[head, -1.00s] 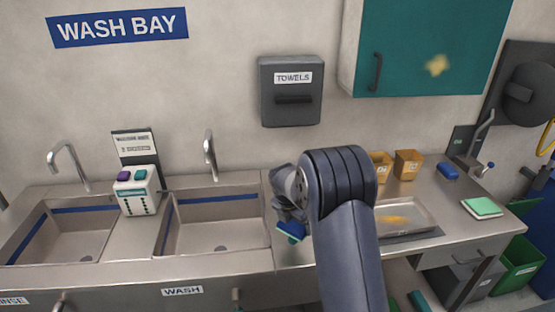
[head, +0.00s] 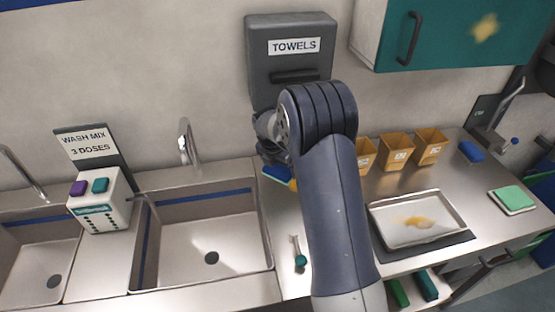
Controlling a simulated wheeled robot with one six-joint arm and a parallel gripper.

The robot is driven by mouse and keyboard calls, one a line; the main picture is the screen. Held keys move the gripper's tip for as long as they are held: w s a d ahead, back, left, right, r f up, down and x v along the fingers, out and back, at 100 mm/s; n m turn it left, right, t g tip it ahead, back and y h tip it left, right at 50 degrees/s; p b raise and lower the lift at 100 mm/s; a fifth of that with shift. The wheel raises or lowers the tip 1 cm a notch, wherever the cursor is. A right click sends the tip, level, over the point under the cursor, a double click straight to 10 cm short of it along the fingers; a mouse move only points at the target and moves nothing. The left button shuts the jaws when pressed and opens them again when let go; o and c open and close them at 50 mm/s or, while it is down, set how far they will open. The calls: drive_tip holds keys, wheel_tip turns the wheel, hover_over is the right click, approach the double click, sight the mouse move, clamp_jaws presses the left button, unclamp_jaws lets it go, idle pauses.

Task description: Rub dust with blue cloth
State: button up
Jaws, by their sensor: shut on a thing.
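My gripper (head: 270,155) is shut on a blue cloth (head: 277,173), held in front of the wall below the towel dispenser. My arm hides part of the gripper and of the cloth. A yellow dusty patch (head: 485,27) marks the teal cabinet door (head: 452,40) at the upper right, well away from the gripper. Another yellow-orange smear (head: 418,222) lies in the metal tray (head: 391,241) on the counter. I cannot tell which of the two is the dust meant. A second blue block-like thing (head: 470,151) lies at the counter's back right.
Several tan bins (head: 397,152) stand at the back of the counter. A green pad (head: 515,198) lies at the right. A teal-ended brush-like tool (head: 300,258) lies by the sink (head: 205,240). The towel dispenser (head: 290,62) juts from the wall above the gripper.

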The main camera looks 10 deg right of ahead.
drive_tip(key=shift+s+f, duration=0.1)
drive_tip(key=shift+f, duration=0.5)
drive_tip(key=shift+f+b, duration=1.25)
drive_tip(key=shift+f, duration=1)
drive_tip(key=shift+f+b, duration=0.6)
drive_tip(key=shift+f, duration=0.35)
